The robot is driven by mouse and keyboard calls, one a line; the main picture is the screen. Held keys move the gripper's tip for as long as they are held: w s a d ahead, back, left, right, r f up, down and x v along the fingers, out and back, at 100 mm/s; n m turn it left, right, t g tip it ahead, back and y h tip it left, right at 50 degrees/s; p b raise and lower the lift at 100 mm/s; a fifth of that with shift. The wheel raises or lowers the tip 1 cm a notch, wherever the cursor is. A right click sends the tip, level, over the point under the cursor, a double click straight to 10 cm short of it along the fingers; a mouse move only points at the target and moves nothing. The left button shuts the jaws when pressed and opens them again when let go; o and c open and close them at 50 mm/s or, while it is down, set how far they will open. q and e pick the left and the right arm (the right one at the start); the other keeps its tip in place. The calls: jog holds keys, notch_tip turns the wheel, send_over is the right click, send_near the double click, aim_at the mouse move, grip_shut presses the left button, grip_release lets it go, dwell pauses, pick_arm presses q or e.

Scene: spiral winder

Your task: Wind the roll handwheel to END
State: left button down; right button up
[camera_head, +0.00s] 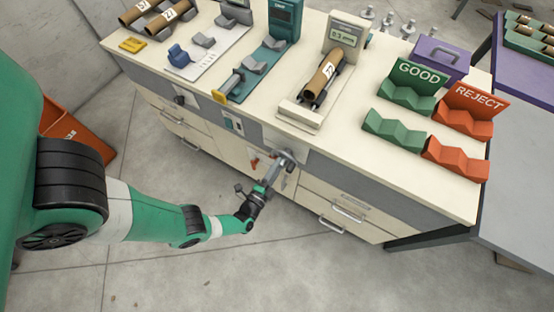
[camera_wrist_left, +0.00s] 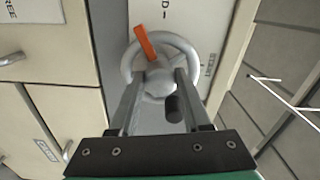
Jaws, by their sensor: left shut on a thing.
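The grey roll handwheel (camera_wrist_left: 186,47) is on the cabinet front; it also shows in the head view (camera_head: 290,156). It has a round hub, an orange pointer (camera_wrist_left: 147,42) at upper left, and a dark handle (camera_wrist_left: 174,108) below the hub. My left gripper (camera_wrist_left: 160,78) reaches the wheel from the front, its fingers on either side of the hub, shut on the handwheel; it also shows in the head view (camera_head: 279,166). The plate lettering is partly hidden behind the wheel; only "D-" shows above it. My right gripper is out of view.
On the bench top (camera_head: 360,130) a labelled brown roll (camera_head: 325,75) sits on a cradle above the wheel. Green GOOD racks (camera_head: 394,130) and orange REJECT racks (camera_head: 456,155) stand at right. Drawer handles (camera_head: 332,225) jut from the front. The floor before the cabinet is mostly clear.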

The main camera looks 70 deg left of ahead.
pick_arm(q)
jog(key=m, duration=0.5)
jog(key=shift+r, duration=0.15)
dwell(0.3)
jog(key=shift+c, duration=1.8)
grip_release()
jog(key=p+v, duration=0.2)
jog(key=v, duration=0.9)
jog(key=shift+s+d, duration=0.25)
